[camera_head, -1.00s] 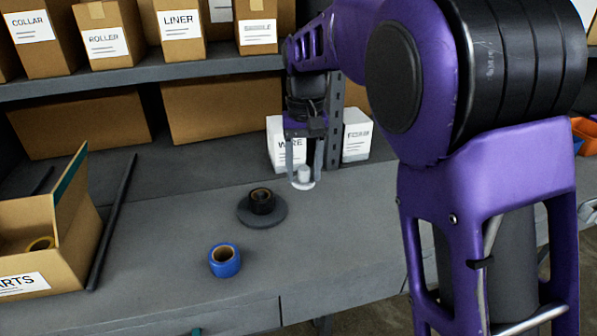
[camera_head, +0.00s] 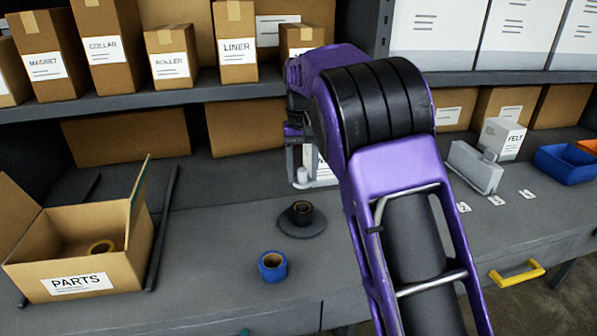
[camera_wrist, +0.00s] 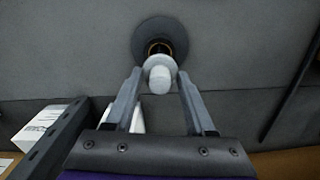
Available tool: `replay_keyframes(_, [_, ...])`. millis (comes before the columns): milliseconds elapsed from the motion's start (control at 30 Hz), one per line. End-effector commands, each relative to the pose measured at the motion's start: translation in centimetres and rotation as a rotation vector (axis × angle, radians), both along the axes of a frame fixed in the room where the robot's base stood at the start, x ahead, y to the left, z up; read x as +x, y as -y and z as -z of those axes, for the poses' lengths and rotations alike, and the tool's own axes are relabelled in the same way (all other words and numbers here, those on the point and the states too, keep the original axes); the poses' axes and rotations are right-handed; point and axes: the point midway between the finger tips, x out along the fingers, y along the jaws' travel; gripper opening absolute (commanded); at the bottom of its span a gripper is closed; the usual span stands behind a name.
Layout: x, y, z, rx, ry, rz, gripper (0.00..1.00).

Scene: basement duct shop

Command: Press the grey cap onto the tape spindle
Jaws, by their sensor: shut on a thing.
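The grey cap (camera_head: 303,176), a pale disc with a knob, is held by the knob between the fingertips of my gripper (camera_head: 300,165). In the wrist view the cap (camera_wrist: 160,78) shows between the two fingers. The tape spindle stands on a dark round base (camera_head: 300,230) on the bench, with a black tape roll (camera_head: 302,210) around it. The cap is apart from the spindle, above and behind it in the head view. In the wrist view the cap overlaps the near edge of the base (camera_wrist: 175,28) and partly hides the roll. The spindle's post is not clearly visible.
A blue tape roll (camera_head: 272,266) lies in front of the spindle. An open PARTS box (camera_head: 40,268) with a yellow roll (camera_head: 101,247) and a dark bar (camera_head: 163,225) are at left. Shelved boxes line the back.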

Motion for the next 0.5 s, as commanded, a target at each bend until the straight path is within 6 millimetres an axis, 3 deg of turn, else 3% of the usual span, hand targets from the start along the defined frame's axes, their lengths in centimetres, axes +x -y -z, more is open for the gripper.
replay_keyframes(267, [0.0, 0.0, 1.4, 0.000, -0.002, 0.000, 0.03])
replay_keyframes(500, [0.0, 0.0, 4.1, 0.000, 0.000, -0.001, 0.03])
